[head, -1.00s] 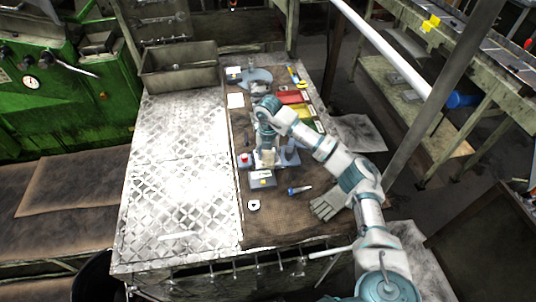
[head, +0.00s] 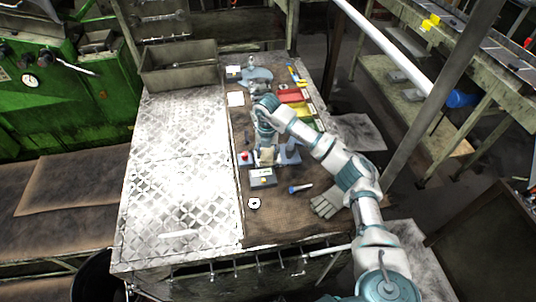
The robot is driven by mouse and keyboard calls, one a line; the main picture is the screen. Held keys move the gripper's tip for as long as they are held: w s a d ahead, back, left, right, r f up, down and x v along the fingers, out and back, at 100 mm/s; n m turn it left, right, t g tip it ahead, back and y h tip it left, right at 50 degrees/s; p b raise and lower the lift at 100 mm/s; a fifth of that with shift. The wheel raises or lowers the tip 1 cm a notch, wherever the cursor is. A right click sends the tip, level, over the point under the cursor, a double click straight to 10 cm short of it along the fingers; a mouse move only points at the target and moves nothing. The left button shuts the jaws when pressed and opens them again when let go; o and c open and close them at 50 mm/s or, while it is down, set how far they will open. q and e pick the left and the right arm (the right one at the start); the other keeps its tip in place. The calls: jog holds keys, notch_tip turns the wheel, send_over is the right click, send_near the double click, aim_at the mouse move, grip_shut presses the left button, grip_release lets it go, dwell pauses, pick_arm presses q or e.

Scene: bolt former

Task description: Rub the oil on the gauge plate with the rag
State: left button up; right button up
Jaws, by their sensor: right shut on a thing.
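My right arm reaches in from the right over the brown mat, and its gripper (head: 266,150) points down near the middle of the mat. It is shut on a small tan cloth-like thing (head: 267,157), which looks like the rag; the fingers are small and partly hidden. Just in front of it lies a grey plate (head: 262,180) with a small yellowish spot, which may be the gauge plate with oil. I cannot tell whether the rag touches the plate. My left gripper is not in view.
A red-topped item (head: 245,157) sits left of the gripper. A blue-tipped tool (head: 301,188), a white ring-like part (head: 254,203) and a grey glove (head: 327,202) lie nearer the front. Red and yellow trays (head: 291,96) stand behind.

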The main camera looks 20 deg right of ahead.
jog(key=shift+w, duration=1.35)
